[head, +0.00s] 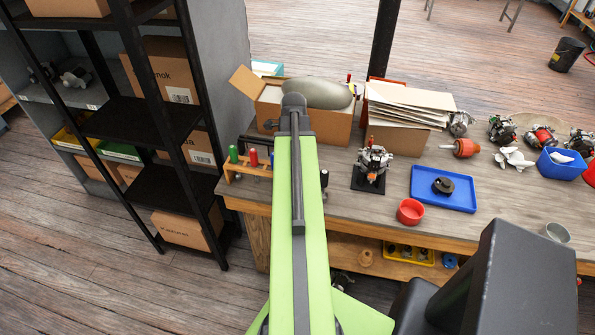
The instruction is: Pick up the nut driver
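A wooden tool rack (232,168) stands at the left end of the workbench. It holds upright tools with a green handle (233,153) and a red handle (253,157). A dark handle (324,178) shows just right of my arm. I cannot tell which of these is the nut driver, and part of the rack is hidden behind my arm. My green arm reaches forward over the bench edge, with its far end in front of the cardboard box. My gripper is not visible.
An open cardboard box (334,130) and a box of papers (410,105) stand behind. An alternator on a black stand (369,182), a red bowl (411,211) and a blue tray (427,203) lie to the right. A black shelf unit (147,115) stands left.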

